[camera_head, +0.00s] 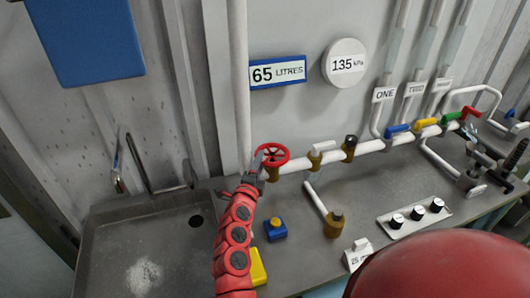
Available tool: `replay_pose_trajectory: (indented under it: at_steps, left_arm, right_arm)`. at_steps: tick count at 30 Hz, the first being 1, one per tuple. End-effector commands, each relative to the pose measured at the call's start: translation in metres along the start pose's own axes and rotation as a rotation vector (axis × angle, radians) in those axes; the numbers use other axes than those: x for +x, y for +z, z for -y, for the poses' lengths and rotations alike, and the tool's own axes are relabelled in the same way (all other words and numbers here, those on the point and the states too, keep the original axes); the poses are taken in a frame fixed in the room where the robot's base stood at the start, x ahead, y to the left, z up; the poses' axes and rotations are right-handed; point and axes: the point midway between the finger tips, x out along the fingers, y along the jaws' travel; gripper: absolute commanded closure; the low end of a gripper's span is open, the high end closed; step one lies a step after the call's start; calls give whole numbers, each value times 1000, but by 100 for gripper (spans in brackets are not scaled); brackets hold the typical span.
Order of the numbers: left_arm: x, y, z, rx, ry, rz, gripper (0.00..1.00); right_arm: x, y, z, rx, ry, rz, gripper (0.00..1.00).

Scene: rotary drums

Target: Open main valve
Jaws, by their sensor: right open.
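The red valve wheel (272,155) sits on the left end of the white pipe, beside the vertical pipe. My left arm, red and segmented, reaches up from below to the wheel. The small grey left gripper (257,163) is at the wheel's left edge. Whether it touches the rim or is shut on it is unclear, as the arm partly hides it. My dark right gripper (494,150) is at the right, its fingers spread and open, near the right end of the pipe and well away from the wheel.
A sink (150,245) is at the left. A blue button box (277,229), a brass valve (334,222) and a knob panel (415,216) stand on the counter. Blue (397,128) and yellow (425,122) handles line the pipe. A sign reads 65 litres (277,72); a gauge reads 135 kPa (345,64).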

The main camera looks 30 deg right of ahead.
Motion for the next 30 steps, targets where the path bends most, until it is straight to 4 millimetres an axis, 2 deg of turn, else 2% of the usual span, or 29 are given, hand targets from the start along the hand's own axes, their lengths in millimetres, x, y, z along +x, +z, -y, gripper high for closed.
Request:
replay_pose_trajectory:
  at_steps: [1,3,9,14,21,23,30]
  left_arm:
    - [-4,1,0,0,0,0,48]
    - [-8,1,0,0,0,0,48]
    - [-16,3,-1,0,0,0,48]
    - [-17,3,-1,0,0,0,48]
    - [-17,3,-1,0,0,0,48]
    - [-17,3,-1,0,0,0,48]
    - [-17,3,-1,0,0,0,48]
  right_arm:
    - [13,-2,0,0,-5,-5,48]
    - [28,-1,0,0,-5,-3,48]
    - [54,-1,0,0,-5,-3,48]
    - [62,-1,-1,-1,0,-2,48]
    - [63,-1,0,0,0,-2,48]
    - [63,-1,0,0,0,-2,55]
    - [63,-1,0,0,0,-2,98]
